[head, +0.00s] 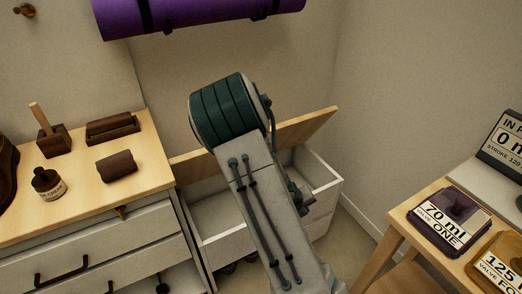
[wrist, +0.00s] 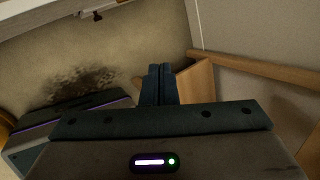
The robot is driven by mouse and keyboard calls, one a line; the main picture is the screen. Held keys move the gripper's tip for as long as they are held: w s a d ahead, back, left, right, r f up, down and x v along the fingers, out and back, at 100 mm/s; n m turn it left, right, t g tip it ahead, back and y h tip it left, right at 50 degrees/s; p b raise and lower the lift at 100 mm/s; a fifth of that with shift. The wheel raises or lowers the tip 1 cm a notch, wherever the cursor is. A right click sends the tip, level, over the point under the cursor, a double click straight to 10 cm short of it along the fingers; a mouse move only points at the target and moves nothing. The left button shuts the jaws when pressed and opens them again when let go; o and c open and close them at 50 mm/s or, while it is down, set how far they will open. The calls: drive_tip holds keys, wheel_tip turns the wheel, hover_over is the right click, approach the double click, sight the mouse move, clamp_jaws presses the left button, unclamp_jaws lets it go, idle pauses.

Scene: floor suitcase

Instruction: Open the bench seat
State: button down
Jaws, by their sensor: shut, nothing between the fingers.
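The bench seat (head: 205,222) is a pale box against the back wall, right of the drawer cabinet. Its wooden lid (head: 312,124) is raised and tilted, and the hollow inside shows on both sides of my arm. My arm crosses in front of the bench and hides the middle of the box and lid. My gripper (wrist: 158,85) shows in the wrist view with its fingers together and nothing between them. In the head view its fingers are hidden. A wooden panel (wrist: 197,84) is just right of the fingertips in the wrist view; I cannot tell which piece it is.
The drawer cabinet (head: 145,155) at left holds a dark bottle (head: 47,184), brushes and a stamp-like tool. A purple rolled mat (head: 205,12) hangs above. A wooden table (head: 432,215) with labelled boxes stands at right. Narrow floor room lies between bench and table.

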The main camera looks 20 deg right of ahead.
drive_tip(key=w+a+r+n+t+y+b, duration=0.1)
drive_tip(key=w+a+r+t+y+b, duration=0.25)
drive_tip(key=a+y+b, duration=0.35)
wheel_tip(320, 180, up, 15)
drive_tip(key=w+d+n+t+y+b, duration=0.25)
drive_tip(key=n+t+y, duration=0.2)
drive_tip(key=t, duration=0.35)
drive_tip(key=w+a+b, duration=0.2)
drive_tip(key=w+a, duration=0.3)
drive_tip(key=w, duration=0.6)
drive_tip(key=shift+w+f+m, duration=0.2)
drive_tip(key=shift+f+m, duration=0.15)
drive_tip(key=shift+f, duration=0.05)
